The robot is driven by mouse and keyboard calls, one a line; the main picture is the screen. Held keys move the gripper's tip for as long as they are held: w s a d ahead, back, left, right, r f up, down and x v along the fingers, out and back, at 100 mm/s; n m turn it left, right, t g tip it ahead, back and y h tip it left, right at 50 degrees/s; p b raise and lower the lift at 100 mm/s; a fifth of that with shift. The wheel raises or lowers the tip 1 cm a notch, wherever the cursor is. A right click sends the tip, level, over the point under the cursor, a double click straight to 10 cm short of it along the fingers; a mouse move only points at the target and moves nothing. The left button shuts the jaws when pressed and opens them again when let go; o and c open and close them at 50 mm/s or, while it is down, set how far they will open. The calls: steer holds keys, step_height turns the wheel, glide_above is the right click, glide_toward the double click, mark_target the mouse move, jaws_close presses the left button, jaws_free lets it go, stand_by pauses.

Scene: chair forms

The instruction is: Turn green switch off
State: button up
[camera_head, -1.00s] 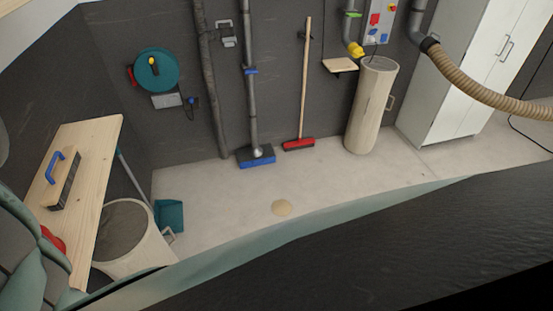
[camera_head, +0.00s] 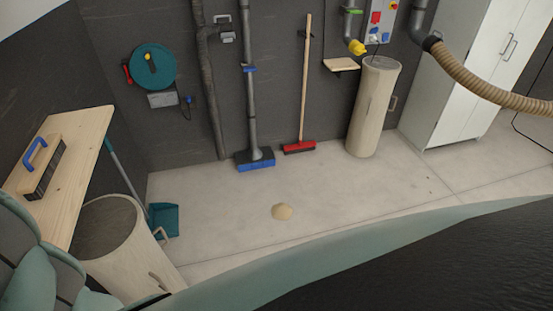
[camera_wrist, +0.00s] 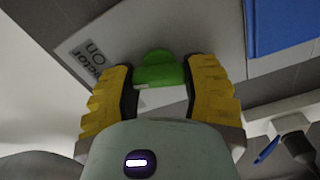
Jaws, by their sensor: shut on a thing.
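The green switch (camera_wrist: 158,72) shows in the wrist view on a pale grey panel (camera_wrist: 205,30). A label beside it ends in "ctor On". My gripper (camera_wrist: 160,66) has its two yellow ribbed fingers on either side of the switch and is shut on it. The lower part of the switch between the fingers looks whitish. In the head view my fingers are not visible, and I cannot tell where this switch is there.
In the head view, a bench (camera_head: 88,133) with a blue-handled brush (camera_head: 43,167) stands left, above a bin (camera_head: 128,254). Brooms lean on the back wall. A barrel (camera_head: 371,110), hose (camera_head: 490,85) and white cabinet (camera_head: 460,75) stand right.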

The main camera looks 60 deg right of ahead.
steer(key=shift+f+n+b, duration=0.1)
steer(key=shift+n+b, duration=1.35)
steer(key=shift+n, duration=0.15)
steer(key=o, duration=1.2)
steer(key=v, duration=1.2)
steer(key=shift+w, duration=0.15)
